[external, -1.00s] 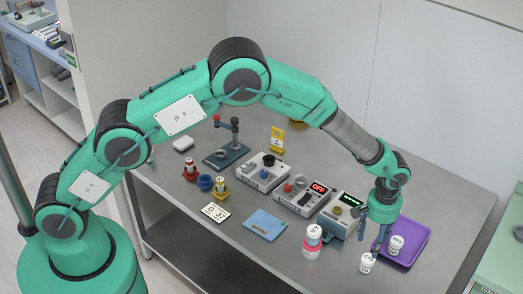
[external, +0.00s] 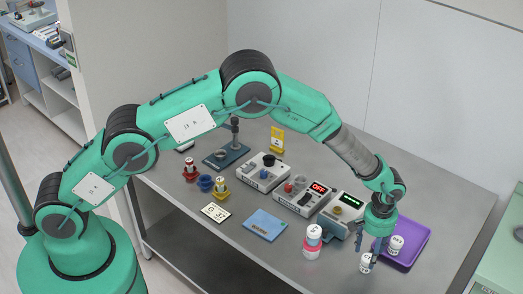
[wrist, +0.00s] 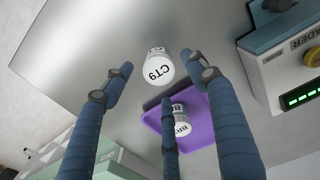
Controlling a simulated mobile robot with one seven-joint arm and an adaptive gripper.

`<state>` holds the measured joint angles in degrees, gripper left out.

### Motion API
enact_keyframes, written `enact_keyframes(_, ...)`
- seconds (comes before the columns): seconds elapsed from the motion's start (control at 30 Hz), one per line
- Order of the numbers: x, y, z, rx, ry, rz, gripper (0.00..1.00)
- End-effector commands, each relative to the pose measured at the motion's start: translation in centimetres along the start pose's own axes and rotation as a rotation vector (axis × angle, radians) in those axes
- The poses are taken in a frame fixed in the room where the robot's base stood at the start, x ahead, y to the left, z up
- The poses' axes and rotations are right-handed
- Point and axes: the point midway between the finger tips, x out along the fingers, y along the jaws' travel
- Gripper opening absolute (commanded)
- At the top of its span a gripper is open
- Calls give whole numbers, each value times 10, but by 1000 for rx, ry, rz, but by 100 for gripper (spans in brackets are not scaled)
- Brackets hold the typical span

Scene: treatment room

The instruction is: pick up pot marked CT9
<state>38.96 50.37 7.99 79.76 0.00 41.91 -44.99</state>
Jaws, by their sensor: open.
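The white pot marked CT9 (wrist: 158,70) stands on the steel table, its lid label facing my wrist camera. In the external view the pot (external: 366,264) is just left of the purple tray (external: 420,246). My gripper (external: 371,248) is open above it, fingers pointing down. In the wrist view the blue fingers of my gripper (wrist: 158,88) are spread around the pot's position, with visible gaps to it. Nothing is held. The fingers partly cover the pot in the external view.
A second white pot (wrist: 181,119) stands on the purple tray close to one finger. A red-and-white bottle (external: 312,240) and a reader device (external: 343,212) stand to the left. A blue card (external: 265,224) lies farther left. The table's front edge is near.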

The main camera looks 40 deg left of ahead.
Motion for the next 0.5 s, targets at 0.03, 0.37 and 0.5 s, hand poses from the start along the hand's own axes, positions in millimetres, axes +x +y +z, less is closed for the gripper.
enact_keyframes(0.03,6,-1,0,0,-1,-1,58)
enact_keyframes(0.37,36,-1,0,0,0,0,58)
enact_keyframes(0.5,38,-1,0,0,0,1,58)
